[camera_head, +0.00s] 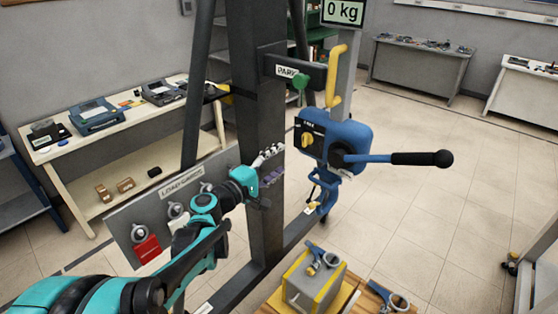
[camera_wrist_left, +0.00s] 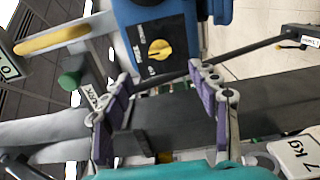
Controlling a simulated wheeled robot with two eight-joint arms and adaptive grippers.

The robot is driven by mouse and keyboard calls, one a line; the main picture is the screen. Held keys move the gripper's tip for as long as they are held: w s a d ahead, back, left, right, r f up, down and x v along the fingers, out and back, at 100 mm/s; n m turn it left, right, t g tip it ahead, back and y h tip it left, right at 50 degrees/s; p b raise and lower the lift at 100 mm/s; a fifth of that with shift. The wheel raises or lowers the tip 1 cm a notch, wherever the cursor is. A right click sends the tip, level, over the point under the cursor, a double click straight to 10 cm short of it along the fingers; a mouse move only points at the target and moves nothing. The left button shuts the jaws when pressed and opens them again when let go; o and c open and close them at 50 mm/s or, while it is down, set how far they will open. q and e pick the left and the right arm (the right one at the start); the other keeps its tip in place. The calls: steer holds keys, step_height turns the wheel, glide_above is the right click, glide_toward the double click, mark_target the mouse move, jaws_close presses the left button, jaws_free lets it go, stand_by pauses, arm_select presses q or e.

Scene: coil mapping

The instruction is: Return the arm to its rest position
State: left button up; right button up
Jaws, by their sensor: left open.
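My left arm (camera_head: 205,205) comes in from the lower left and reaches up toward the dark upright post. My left gripper (camera_head: 272,166) is in front of the post, left of the blue hoist (camera_head: 352,137) and apart from it. In the left wrist view the purple-padded fingers of the left gripper (camera_wrist_left: 162,80) are spread, with nothing between them. The blue hoist's yellow knob (camera_wrist_left: 159,49) shows just beyond the fingertips there. My right gripper is not in view.
The dark post (camera_head: 260,100) carries a PARK bracket (camera_head: 290,71) with a green knob. A black-handled lever (camera_head: 420,158) sticks out right of the hoist. A panel labelled LOAD CARDS (camera_head: 125,218) stands beside my arm. A grey-and-yellow block (camera_head: 313,289) sits below.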

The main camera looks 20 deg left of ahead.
arm_select(q)
steer(key=s+d+f+m+g+b, duration=0.1)
steer(key=s+d+f+m+g, duration=0.55)
steer(key=s+d+f, duration=0.35)
steer(key=s+a+f+m+g+y, duration=0.1)
steer(key=s+f+m+y, duration=0.2)
steer(key=s, duration=0.4)
steer(key=s+a+f+m+g+y+b, duration=0.1)
steer(key=s+a+f+m+g+y, duration=0.1)
steer(key=s, duration=0.6)
step_height(320, 180, down, 3)
steer(key=shift+s+a+f+m+y, duration=0.1)
steer(key=shift+s+a+m+y, duration=0.15)
steer(key=shift+m+y, duration=0.7)
